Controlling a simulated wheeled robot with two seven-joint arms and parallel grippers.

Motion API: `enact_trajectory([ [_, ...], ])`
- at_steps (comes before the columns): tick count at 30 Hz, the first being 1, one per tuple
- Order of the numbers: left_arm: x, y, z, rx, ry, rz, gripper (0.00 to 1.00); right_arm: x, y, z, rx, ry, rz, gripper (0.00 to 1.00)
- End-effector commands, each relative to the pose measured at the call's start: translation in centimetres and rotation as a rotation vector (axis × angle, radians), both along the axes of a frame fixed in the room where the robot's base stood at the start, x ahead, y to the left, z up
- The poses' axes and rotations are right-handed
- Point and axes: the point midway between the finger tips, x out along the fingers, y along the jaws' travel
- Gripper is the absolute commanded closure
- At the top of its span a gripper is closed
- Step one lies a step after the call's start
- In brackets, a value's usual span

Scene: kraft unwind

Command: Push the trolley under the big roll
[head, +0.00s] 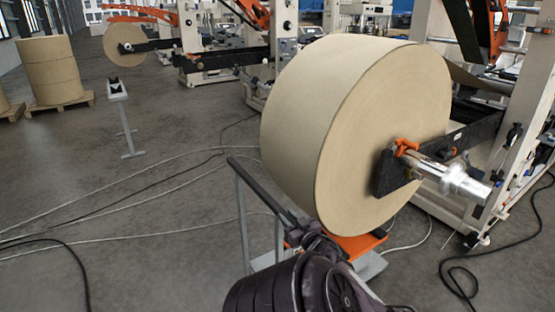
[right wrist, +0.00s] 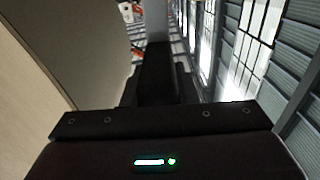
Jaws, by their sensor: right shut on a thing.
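The big kraft roll (head: 340,130) hangs on a steel shaft (head: 450,180) at the unwind stand. The trolley has a dark push bar (head: 250,180), grey uprights and an orange top (head: 368,243). The orange top shows below the roll's lower edge; I cannot tell whether they touch. My right gripper (head: 303,228) is shut on the trolley's push bar near its right end; my own arm hides part of the trolley. In the right wrist view the roll (right wrist: 80,45) fills the left side. My left gripper is out of view.
Cables (head: 130,205) lie across the floor left of the trolley. A black hose (head: 462,275) curls on the floor at right. The machine frame (head: 525,120) stands right of the roll. A grey stand (head: 122,115) and stacked rolls (head: 50,75) are farther left. Open floor lies between.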

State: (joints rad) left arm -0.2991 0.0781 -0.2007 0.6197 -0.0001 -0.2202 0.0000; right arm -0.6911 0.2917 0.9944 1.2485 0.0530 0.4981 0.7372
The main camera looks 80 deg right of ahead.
Motion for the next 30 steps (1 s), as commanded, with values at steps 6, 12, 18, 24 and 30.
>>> enact_trajectory([
  [6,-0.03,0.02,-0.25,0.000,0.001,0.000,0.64,-0.47,-0.48,-0.13,0.003,-0.004,0.003,1.00],
  [12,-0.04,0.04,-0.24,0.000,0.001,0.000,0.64,-0.41,-0.46,-0.14,0.005,-0.004,0.005,1.00],
  [18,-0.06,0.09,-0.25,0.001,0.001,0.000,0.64,-0.35,-0.42,-0.16,0.005,-0.005,0.007,0.65],
  [24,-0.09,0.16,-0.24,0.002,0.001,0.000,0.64,-0.43,-0.45,-0.13,0.004,-0.003,0.005,0.52],
  [30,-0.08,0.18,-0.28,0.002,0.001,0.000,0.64,-0.62,-0.30,-0.18,0.004,-0.002,0.005,0.52],
])
